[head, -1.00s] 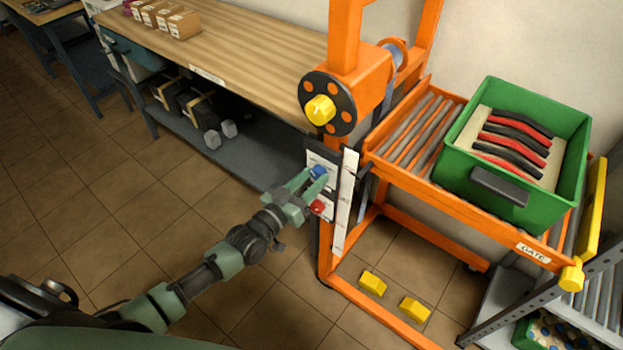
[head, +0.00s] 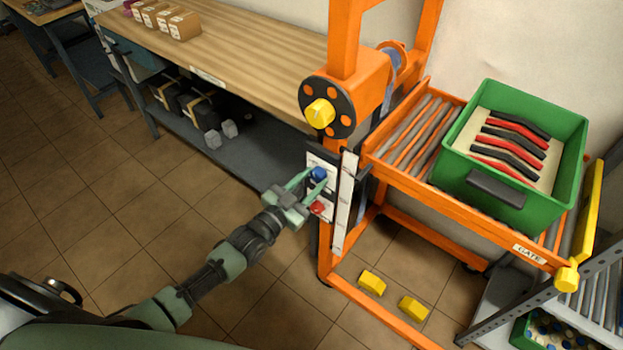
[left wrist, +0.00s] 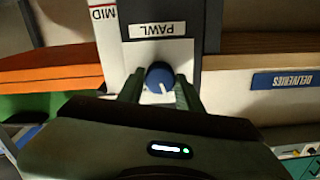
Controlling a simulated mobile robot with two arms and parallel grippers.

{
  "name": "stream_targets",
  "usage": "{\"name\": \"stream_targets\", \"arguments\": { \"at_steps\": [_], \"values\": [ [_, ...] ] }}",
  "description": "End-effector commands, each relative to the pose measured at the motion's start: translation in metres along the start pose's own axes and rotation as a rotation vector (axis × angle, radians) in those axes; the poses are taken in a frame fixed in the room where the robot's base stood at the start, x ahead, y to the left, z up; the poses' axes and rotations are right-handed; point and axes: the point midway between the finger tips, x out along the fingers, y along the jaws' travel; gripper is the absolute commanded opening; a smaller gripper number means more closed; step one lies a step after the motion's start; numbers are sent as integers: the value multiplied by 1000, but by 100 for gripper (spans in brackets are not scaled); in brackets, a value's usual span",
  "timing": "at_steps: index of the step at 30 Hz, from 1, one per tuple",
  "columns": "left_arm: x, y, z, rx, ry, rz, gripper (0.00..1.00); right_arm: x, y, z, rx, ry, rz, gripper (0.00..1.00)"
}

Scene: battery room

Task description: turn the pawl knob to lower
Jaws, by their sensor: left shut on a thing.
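The pawl knob (head: 318,173) is a small round blue knob on a white panel on the orange lift's post. In the left wrist view the knob (left wrist: 160,77) sits between my two fingers, under a PAWL label (left wrist: 161,30) that appears upside down. A short white mark on the knob points down and slightly right in that view. My left gripper (head: 311,181) is shut on the knob, its fingers on either side. My right gripper is not in view.
A red button (head: 317,208) is just below the knob. A yellow-handled crank wheel (head: 320,113) is above. A green crate (head: 480,187) stands on the roller deck at right. The wooden workbench (head: 240,65) is behind; the floor at left is clear.

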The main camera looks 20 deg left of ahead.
Motion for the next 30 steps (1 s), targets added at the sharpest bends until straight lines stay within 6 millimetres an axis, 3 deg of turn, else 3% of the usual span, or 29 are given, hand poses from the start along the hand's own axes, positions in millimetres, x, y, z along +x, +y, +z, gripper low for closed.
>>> {"name": "stream_targets", "arguments": {
  "at_steps": [12, 30],
  "values": [
    [0, 0, 0, 395, 0, 0, 0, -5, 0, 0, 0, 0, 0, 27],
    [0, 0, 1, 926, -1, 1, 0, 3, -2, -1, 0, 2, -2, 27]
  ]
}}
